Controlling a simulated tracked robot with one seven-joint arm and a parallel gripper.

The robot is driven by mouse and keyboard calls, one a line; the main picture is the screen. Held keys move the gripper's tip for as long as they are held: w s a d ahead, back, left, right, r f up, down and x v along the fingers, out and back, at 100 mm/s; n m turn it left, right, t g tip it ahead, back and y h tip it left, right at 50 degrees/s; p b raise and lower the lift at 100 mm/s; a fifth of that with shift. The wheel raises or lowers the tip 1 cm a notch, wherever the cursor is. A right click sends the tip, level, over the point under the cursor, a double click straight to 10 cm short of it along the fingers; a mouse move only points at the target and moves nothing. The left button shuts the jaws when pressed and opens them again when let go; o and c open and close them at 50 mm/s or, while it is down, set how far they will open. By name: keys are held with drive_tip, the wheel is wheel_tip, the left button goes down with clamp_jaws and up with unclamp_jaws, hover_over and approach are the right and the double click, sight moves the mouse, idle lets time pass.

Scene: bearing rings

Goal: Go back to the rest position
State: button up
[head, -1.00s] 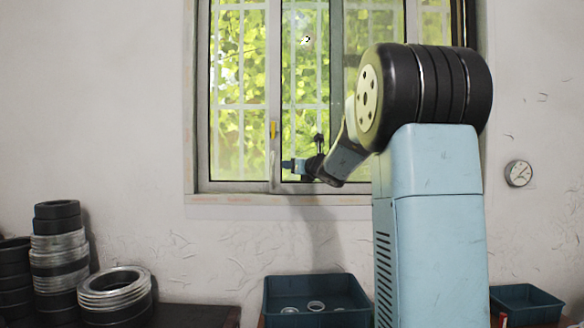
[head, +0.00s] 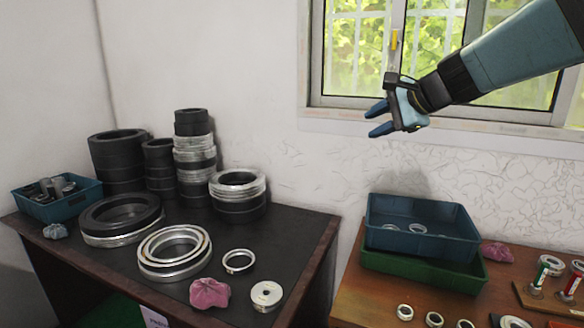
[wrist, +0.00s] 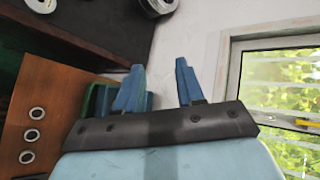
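My gripper (head: 376,118) is in the upper right of the head view, in front of the window sill and high above the tables. Its two blue fingers stand apart with nothing between them. In the wrist view my gripper (wrist: 158,85) also shows open and empty. My arm reaches in from the right edge of the head view.
A dark table (head: 95,262) at left bears stacked rings, a pink cloth (head: 210,293) and a blue bin (head: 62,205). A wooden table (head: 365,300) at right bears a blue crate (head: 425,245) on a green one (head: 420,272) and several small rings. The window (head: 440,85) is behind my arm.

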drive_tip(key=s+d+f+n+g+h, duration=0.2)
drive_tip(key=s+f+n, duration=0.4)
drive_tip(key=s, duration=0.4)
drive_tip(key=s+d+f+n+g+h, duration=0.1)
drive_tip(key=s+f+n+h, duration=0.3)
drive_tip(key=s, duration=0.7)
wheel_tip(320, 180, down, 3)
drive_tip(key=d+n, duration=0.1)
drive_tip(key=n, duration=0.2)
drive_tip(key=shift+s+d+r+n+g+h, duration=0.2)
drive_tip(key=shift+s+d+n+g+h, duration=0.1)
drive_tip(key=shift+n+g, duration=0.1)
